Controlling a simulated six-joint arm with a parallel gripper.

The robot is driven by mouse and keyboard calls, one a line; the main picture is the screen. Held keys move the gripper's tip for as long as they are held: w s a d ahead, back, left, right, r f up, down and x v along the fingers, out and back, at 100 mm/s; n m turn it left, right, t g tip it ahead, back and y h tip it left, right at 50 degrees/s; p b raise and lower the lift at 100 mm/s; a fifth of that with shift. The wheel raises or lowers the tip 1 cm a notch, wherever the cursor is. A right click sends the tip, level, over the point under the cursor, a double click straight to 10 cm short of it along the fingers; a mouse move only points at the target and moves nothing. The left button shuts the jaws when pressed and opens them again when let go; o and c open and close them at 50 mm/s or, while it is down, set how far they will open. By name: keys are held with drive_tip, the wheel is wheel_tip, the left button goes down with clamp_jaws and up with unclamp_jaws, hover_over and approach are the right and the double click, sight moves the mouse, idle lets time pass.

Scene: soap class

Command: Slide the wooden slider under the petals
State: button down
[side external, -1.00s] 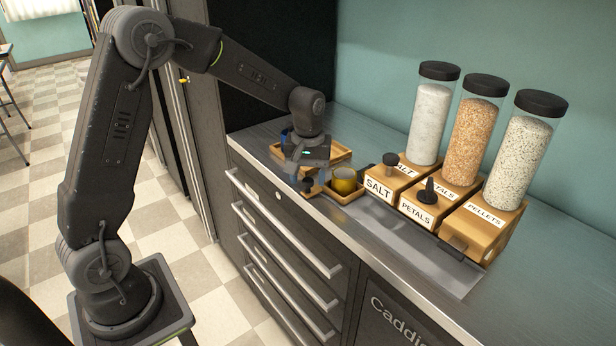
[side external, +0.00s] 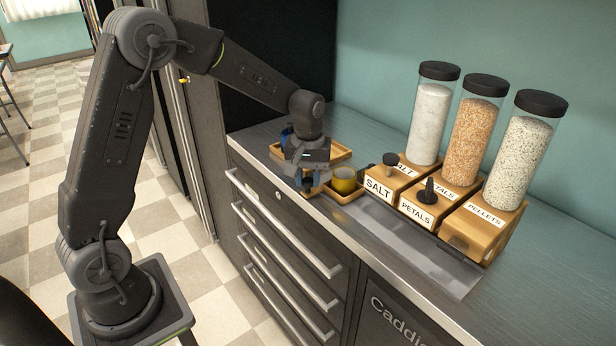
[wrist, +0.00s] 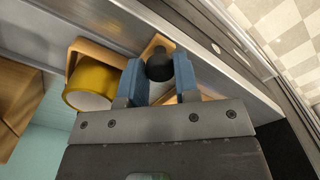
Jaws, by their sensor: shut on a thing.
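The wooden slider (side external: 352,197) is a small tray on the counter left of the dispensers. It holds a yellow cup (side external: 345,180) and has a black knob (wrist: 159,65) at its left end. My gripper (wrist: 160,80) is shut on the knob, a blue finger on each side of it. In the side view my gripper (side external: 310,187) hides most of the knob. The cup sits beside the fingers in the wrist view. The petals dispenser (side external: 416,211) is the middle wooden block, under a jar of orange petals (side external: 472,130). The cup is well left of it.
A metal track (side external: 400,232) runs along the counter from near the slider past the front of the dispensers and looks clear. The salt (side external: 380,187) and pellets (side external: 481,230) blocks flank petals. A wooden tray (side external: 338,152) with a blue bottle (side external: 288,135) stands behind my gripper.

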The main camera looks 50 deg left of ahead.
drive_tip(key=d, duration=0.8)
drive_tip(key=shift+d, duration=0.25)
drive_tip(key=c, duration=0.9)
unclamp_jaws()
drive_tip(key=shift+o, duration=0.2)
wheel_tip(320, 180, up, 14)
drive_tip(key=shift+f, duration=0.1)
